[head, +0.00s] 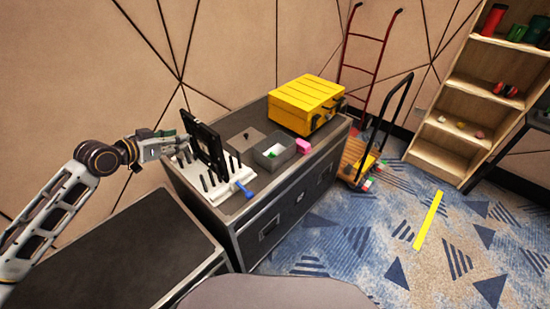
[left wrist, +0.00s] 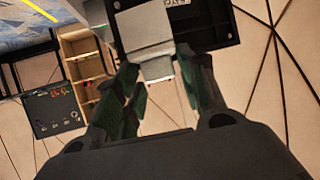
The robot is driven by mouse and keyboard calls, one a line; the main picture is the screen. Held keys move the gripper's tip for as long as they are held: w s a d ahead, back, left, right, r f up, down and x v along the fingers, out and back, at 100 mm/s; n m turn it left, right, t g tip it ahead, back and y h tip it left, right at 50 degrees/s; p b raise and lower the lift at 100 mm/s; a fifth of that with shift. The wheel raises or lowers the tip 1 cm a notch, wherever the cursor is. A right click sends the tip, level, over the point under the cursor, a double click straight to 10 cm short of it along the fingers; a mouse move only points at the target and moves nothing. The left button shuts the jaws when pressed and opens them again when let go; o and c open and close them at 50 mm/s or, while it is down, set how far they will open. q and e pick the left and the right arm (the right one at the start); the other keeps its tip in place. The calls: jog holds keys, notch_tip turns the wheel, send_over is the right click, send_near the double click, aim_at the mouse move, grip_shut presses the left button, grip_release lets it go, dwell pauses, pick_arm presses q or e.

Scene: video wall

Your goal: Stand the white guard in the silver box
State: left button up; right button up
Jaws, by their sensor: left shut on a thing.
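A pale silver-white plate (left wrist: 145,32), which I take for the white guard, lies against a black panel (left wrist: 198,24) in the left wrist view. My left gripper (left wrist: 157,64) is shut on its narrow lower tab. In the head view the left gripper (head: 180,146) is at the left side of the upright black panel (head: 207,150); the guard is hard to make out there. The grey open box (head: 286,159), the likely silver box, stands on the cabinet to the right, with a small green item inside. My right gripper is out of view.
The panel stands at a white rack (head: 212,193) with several dark upright pegs. A blue-handled tool (head: 242,188) lies at the rack's front. A pink block (head: 303,146) is right of the box. A yellow case (head: 306,103) stands behind. A hand truck (head: 372,60) is beyond.

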pick_arm(q)
jog(key=s+d+f+n+y, duration=0.1)
jog(key=s+d+f, duration=0.2)
jog(key=f, duration=0.3)
jog(key=s+d+f+n+y, duration=0.2)
jog(key=s+d+f, duration=0.1)
jog(key=d+f, duration=0.2)
jog(key=s+d+f+n+t+y, duration=0.1)
jog(key=s+d+f+n+y, duration=0.1)
jog(key=f, duration=0.5)
jog(key=shift+s+d, duration=0.85)
jog(key=shift+d, duration=0.15)
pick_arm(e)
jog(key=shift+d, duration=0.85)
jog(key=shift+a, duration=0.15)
